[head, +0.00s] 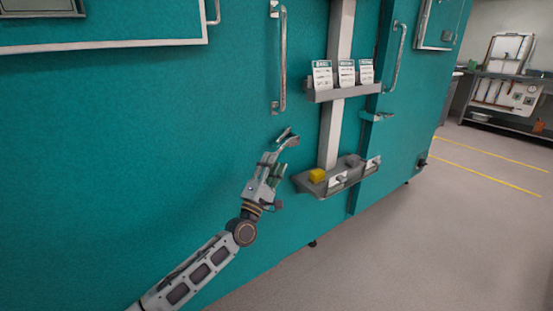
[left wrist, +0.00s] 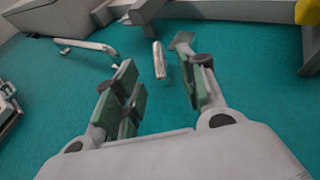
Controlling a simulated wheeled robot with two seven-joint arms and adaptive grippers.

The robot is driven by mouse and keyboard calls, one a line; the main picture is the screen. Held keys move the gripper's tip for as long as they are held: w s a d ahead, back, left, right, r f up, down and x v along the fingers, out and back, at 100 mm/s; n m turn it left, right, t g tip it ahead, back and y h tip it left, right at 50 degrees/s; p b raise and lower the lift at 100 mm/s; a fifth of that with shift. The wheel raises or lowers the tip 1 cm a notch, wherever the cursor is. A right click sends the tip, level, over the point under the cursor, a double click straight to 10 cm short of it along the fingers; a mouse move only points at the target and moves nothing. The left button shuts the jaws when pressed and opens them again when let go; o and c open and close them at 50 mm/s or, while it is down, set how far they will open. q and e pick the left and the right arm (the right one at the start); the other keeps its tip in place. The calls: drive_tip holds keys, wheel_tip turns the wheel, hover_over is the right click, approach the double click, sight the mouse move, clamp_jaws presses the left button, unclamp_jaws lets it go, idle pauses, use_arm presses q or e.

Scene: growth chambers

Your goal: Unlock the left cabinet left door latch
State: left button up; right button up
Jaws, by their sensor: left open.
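The left cabinet is a large teal body with a vertical bar handle (head: 282,60) on its left door. A short silver latch lever (left wrist: 158,60) shows in the left wrist view, lying between the two finger pads with teal surface around it. My left gripper (head: 278,162) is open in front of the door, below the handle; it also shows in the left wrist view (left wrist: 157,75). I see no clear contact between the fingers and the lever. In the head view the lever is hard to tell apart from the fingertips. My right gripper is out of view.
Right of my left gripper, a grey shelf (head: 337,184) on a pale column holds a yellow block (head: 316,175). A higher shelf (head: 343,94) holds labelled cards. Another handle (head: 395,57) and latch (head: 376,116) are on the right. Open floor (head: 460,230) lies at right.

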use_arm(q)
drive_tip(key=shift+v, duration=2.5)
